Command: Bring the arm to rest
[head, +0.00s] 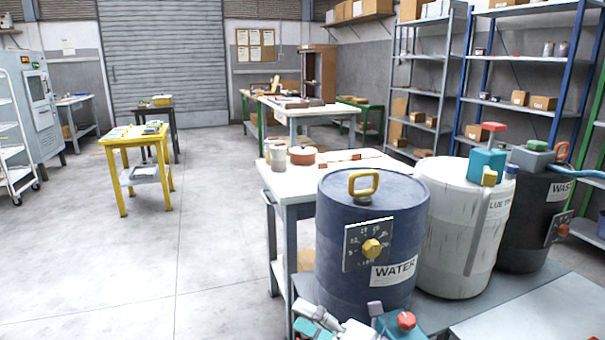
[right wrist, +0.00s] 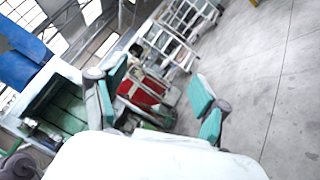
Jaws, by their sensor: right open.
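My right gripper (head: 345,322) shows at the bottom edge of the head view, in front of the blue WATER drum (head: 345,215), and is partly cut off by the frame. In the right wrist view the same gripper (right wrist: 160,92) has its two teal-padded fingers wide apart, with nothing between them. The white body below the fingers is mine. My left gripper is not seen in the head view. No buffing brush can be made out.
A white drum (head: 458,235) and a black drum (head: 528,225) stand beside the blue one. Behind is a white-topped workbench (head: 330,172). A yellow table (head: 120,150) stands farther left. Shelves (head: 425,75) line the right. The floor (head: 110,265) at left is clear.

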